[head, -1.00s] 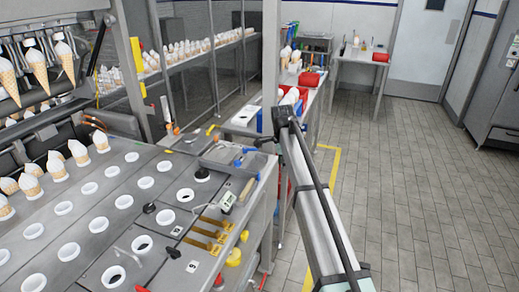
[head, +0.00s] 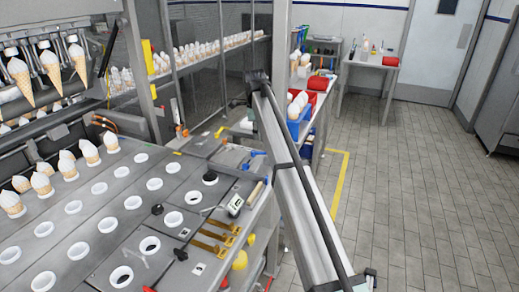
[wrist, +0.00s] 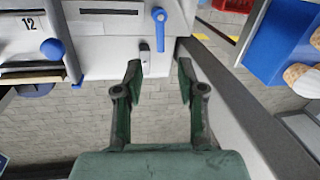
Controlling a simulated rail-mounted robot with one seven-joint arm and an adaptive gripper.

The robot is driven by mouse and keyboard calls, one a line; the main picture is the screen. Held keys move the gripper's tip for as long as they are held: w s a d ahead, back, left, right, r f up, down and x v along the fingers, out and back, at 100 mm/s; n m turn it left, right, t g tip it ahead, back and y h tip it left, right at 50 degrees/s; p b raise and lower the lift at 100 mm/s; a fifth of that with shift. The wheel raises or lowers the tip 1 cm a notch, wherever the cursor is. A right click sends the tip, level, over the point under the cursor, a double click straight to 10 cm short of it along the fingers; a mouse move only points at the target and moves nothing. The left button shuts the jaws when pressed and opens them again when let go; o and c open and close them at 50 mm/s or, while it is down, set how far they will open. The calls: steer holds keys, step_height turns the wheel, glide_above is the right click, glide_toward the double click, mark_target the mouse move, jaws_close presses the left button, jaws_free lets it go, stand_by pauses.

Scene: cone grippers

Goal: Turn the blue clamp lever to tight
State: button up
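The blue clamp lever (wrist: 160,32) is at the top centre of the wrist view, on a pale machine face. Its round end is at the top and its arm points down in the picture. My gripper (wrist: 160,68) is open and empty, with its two dark fingers apart below the lever in the picture. The lever lies roughly in line with the gap between the fingertips, and neither finger appears to touch it. In the head view a small blue part (head: 253,155) shows at the machine's far right corner; I cannot tell whether it is this lever. My gripper cannot be made out there.
A blue ball knob (wrist: 52,48) is left of the lever. A grey beam (wrist: 235,100) runs close to the right finger. A blue bin (wrist: 273,45) with cones is at the upper right. The cone machine (head: 120,215) fills the head view's left; open tiled floor (head: 420,200) is right.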

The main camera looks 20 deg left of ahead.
mark_target(259, 153)
steer(key=f, duration=0.3)
steer(key=w+f+p, duration=0.1)
steer(key=f, duration=0.2)
steer(key=w+f, duration=0.1)
steer(key=f, duration=0.2)
steer(key=shift+a+f, duration=0.1)
steer(key=shift+f, duration=0.3)
jaws_close()
